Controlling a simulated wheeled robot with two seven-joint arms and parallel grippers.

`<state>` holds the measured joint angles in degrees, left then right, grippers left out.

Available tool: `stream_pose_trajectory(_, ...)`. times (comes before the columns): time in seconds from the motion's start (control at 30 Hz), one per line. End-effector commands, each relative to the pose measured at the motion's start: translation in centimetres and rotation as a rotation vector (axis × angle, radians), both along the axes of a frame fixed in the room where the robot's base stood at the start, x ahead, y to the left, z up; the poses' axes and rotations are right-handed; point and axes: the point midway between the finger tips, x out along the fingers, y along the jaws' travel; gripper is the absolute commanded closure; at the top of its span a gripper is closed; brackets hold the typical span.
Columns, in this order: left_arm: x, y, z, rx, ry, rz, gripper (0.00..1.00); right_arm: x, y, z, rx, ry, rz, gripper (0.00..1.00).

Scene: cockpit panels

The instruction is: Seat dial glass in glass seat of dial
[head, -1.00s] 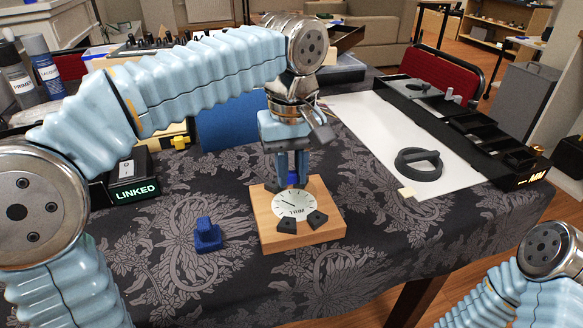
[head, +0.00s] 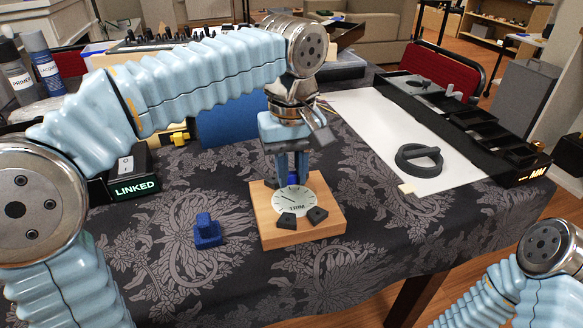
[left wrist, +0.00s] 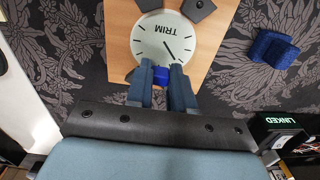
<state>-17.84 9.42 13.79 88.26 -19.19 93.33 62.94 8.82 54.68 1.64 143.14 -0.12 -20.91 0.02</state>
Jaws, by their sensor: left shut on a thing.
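The dial (head: 290,199), a white round face marked TRIM, sits on a wooden block (head: 328,231) on the table. Its face also shows in the left wrist view (left wrist: 160,40). My left gripper (head: 293,181) points down at the dial's far edge. Its fingers are shut on a small blue tab (left wrist: 161,77), which I take for part of the dial glass. The clear glass is hard to make out against the face, so I cannot tell whether it lies in the glass seat. Black pieces (head: 287,220) stand around the dial. My right gripper is out of view.
A loose blue part (head: 207,232) stands on the patterned cloth left of the block. A LINKED box (head: 125,180) is further left. A dark ring with a bar (head: 418,160) lies on a white sheet at right, beside a black tray (head: 513,160). Cloth in front is clear.

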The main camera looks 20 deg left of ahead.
Motion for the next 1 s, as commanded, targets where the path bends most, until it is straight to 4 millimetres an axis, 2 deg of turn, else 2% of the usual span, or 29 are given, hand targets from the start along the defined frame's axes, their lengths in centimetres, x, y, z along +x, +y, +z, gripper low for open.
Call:
stream_pose_trajectory(0.57, 0.0, 0.0, -1.5, 0.001, 0.001, 0.0, 1.0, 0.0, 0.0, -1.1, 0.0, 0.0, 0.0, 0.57)
stream_pose_trajectory(0.6, 0.0, 0.0, -1.4, 0.0, 0.0, 0.0, 0.72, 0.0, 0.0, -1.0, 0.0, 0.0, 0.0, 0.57)
stream_pose_trajectory(0.73, 0.0, 0.0, -1.4, 0.0, 0.0, 0.0, 0.52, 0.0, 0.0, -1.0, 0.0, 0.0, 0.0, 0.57)
stream_pose_trajectory(0.77, 0.0, 0.0, -1.4, 0.0, 0.0, 0.0, 0.48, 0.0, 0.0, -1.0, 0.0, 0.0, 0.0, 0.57)
stream_pose_trajectory(1.0, 0.0, 0.0, -1.4, 0.0, 0.0, 0.0, 0.48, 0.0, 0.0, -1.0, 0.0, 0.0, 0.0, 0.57)
